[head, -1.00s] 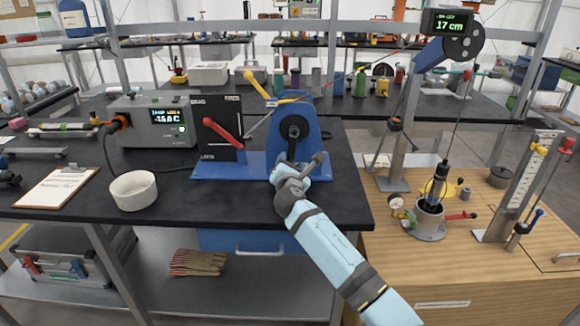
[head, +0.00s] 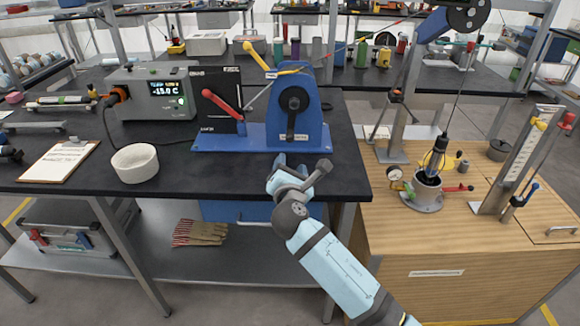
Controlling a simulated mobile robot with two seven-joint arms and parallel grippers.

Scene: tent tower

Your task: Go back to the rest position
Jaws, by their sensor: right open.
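My right gripper (head: 291,172) is at the front edge of the dark bench, below and in front of the blue winch (head: 313,125). It is open, with nothing seen between its fingers, and apart from the winch's dark crank (head: 291,122), which hangs down. My right arm comes in from the lower right. My left gripper is not in view.
On the bench are a control box (head: 153,92) reading -15.0 C, a red lever (head: 222,104), a white bowl (head: 135,163) and a clipboard (head: 60,161). A wooden cabinet (head: 420,245) at the right bears a cup with a probe. Gloves (head: 200,232) lie on the shelf below.

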